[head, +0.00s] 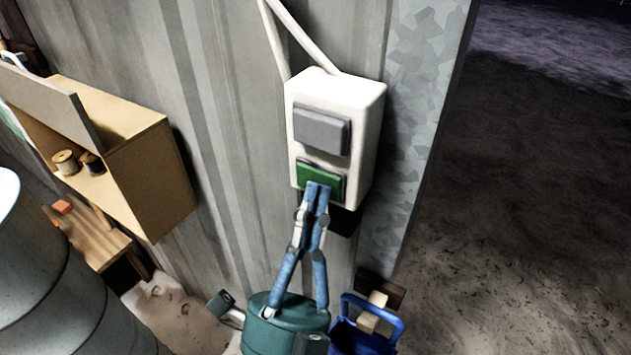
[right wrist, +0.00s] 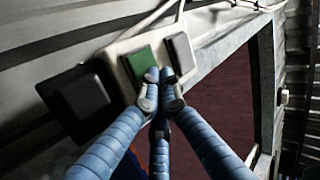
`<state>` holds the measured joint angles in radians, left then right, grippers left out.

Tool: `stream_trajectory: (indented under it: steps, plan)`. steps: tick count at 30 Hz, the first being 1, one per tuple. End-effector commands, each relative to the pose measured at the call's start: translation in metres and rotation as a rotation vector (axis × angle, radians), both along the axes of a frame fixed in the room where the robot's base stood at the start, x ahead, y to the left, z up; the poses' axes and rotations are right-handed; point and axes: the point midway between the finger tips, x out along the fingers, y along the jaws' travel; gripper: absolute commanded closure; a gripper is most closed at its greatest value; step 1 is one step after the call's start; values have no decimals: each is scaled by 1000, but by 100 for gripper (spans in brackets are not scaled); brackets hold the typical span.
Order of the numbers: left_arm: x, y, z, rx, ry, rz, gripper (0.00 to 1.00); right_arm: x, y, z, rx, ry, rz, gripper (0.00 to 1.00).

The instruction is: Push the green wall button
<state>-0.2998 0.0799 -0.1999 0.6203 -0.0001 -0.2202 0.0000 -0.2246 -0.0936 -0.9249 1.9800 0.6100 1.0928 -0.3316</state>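A white switch box (head: 371,130) hangs on the corrugated metal wall in the head view. It has a grey button (head: 321,130) above a green button (head: 313,172). The right wrist view shows the green button (right wrist: 138,62) beside the grey button (right wrist: 181,52). My right gripper (head: 318,187) has blue-wrapped fingers brought together, with nothing held between them. Its tips overlap the lower part of the green button in the head view. In the right wrist view the tips (right wrist: 161,92) lie just below the green button; contact cannot be told. My left gripper is not in view.
A dark square box (right wrist: 80,98) is beside the switch box. A blue container (head: 362,338) is low, near the gripper. Open ground lies at right.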

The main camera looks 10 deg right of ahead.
Motion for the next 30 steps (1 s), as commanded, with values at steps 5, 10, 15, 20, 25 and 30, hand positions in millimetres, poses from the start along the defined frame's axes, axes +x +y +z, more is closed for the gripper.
stream_trajectory:
  steps: [5, 10, 15, 20, 25, 30]
  plan:
    - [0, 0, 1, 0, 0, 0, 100, 2, -2, 0, 2, 0, -2, 100]
    - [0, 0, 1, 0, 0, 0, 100, 2, -3, 0, 2, -1, -2, 100]
    - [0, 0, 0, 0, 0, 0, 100, 0, -1, 0, 2, 0, -2, 100]
    - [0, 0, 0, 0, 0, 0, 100, -4, 2, 0, 2, 0, -2, 100]
    - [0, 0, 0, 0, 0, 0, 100, -4, 2, 0, 2, 0, -2, 100]
    - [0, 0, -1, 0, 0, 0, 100, -11, 7, -1, 2, 1, 0, 100]
